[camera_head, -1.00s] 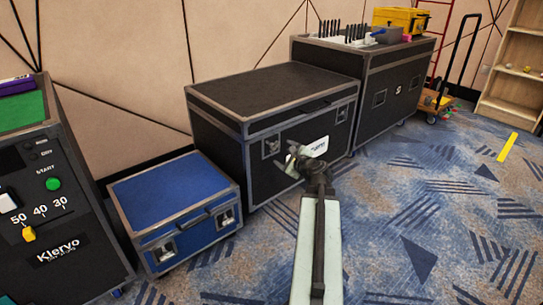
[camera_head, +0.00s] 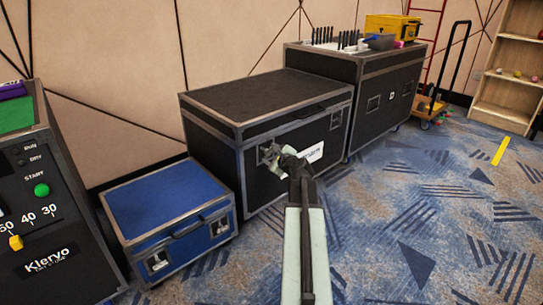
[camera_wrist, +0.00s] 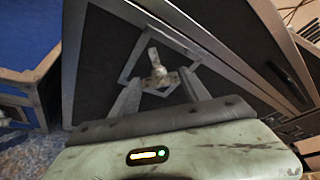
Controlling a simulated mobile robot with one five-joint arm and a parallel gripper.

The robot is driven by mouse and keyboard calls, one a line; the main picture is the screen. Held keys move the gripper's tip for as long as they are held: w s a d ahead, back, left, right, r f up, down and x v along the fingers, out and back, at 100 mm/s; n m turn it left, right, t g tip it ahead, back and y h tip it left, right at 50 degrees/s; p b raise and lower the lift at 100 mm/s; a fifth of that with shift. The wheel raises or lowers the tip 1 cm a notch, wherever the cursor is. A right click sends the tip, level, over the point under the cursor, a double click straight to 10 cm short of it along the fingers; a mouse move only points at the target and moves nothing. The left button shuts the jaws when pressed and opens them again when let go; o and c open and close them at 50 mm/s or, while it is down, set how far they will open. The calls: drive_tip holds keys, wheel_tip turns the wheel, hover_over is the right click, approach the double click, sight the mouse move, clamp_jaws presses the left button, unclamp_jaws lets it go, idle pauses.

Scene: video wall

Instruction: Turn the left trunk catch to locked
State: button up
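The black trunk (camera_head: 250,97) with metal edges stands in the middle of the head view. Its left catch (camera_head: 266,153) is on the front face, partly hidden by my gripper (camera_head: 273,157). In the wrist view the catch (camera_wrist: 158,72) shows as a light winged knob in a square metal plate, seen tilted. My gripper (camera_wrist: 160,84) is open there, one finger on each side below the knob. I cannot tell whether the fingers touch it. The right catch (camera_head: 336,119) is near the trunk's right front edge.
A lower blue trunk (camera_head: 165,197) stands close to the left, and a control cabinet (camera_head: 45,220) stands farther left. A taller black case (camera_head: 372,85) stands to the right of the trunk. Patterned carpet (camera_head: 400,220) in front and to the right is clear.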

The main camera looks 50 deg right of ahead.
drive_tip(key=c, duration=0.8)
drive_tip(key=m+y+p, duration=0.1)
drive_tip(key=m+p, duration=0.1)
drive_tip(key=m, duration=0.1)
drive_tip(key=shift+d+r+g+y, duration=0.1)
drive_tip(key=shift+d+g+y, duration=0.1)
drive_tip(key=shift+g+y, duration=0.15)
drive_tip(key=m+y, duration=0.2)
drive_tip(key=m, duration=0.1)
drive_tip(key=shift+s+p, duration=0.1)
drive_tip(key=shift+p, duration=0.25)
drive_tip(key=shift+a+y, duration=0.1)
drive_tip(key=shift+y, duration=0.15)
drive_tip(key=o, duration=1.4)
